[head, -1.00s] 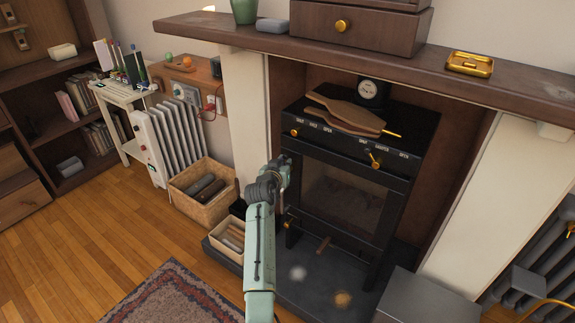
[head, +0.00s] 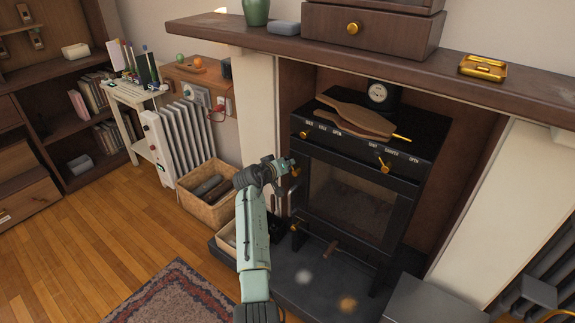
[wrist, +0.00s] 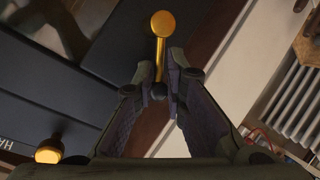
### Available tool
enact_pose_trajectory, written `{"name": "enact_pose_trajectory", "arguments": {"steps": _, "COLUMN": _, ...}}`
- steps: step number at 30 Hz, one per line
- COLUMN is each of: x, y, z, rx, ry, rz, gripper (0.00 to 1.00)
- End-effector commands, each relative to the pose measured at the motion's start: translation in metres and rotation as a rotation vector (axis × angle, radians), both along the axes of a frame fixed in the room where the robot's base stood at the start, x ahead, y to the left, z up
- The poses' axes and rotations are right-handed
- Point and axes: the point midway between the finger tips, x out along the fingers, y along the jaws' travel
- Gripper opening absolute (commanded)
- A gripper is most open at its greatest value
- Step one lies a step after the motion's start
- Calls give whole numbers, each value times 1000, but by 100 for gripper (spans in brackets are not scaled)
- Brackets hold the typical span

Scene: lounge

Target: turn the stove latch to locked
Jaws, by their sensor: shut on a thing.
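The stove (head: 350,195) is black with a glazed door, under the mantel. In the head view my gripper (head: 288,165) is at the left side of the door, and only a bit of the brass latch (head: 295,172) shows. I cannot read any locked mark beside it.
A wicker basket (head: 208,190), a white radiator (head: 180,140) and a grey box (head: 415,298) stand near.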

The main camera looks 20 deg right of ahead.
Motion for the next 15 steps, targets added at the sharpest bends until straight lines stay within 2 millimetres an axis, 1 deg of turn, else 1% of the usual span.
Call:
{"name": "enact_pose_trajectory", "arguments": {"steps": 1, "x": 2, "y": 2, "z": 3, "rx": -1, "ry": -6, "rz": 5, "gripper": 0}}
{"name": "enact_pose_trajectory", "arguments": {"steps": 10, "x": 2, "y": 2, "z": 3, "rx": -1, "ry": -7, "rz": 7, "gripper": 0}}
{"name": "enact_pose_trajectory", "arguments": {"steps": 11, "x": 2, "y": 2, "z": 2, "rx": -1, "ry": -7, "rz": 7, "gripper": 14}}
{"name": "enact_pose_trajectory", "arguments": {"steps": 15, "x": 2, "y": 2, "z": 2, "rx": -1, "ry": -5, "rz": 5, "gripper": 23}}
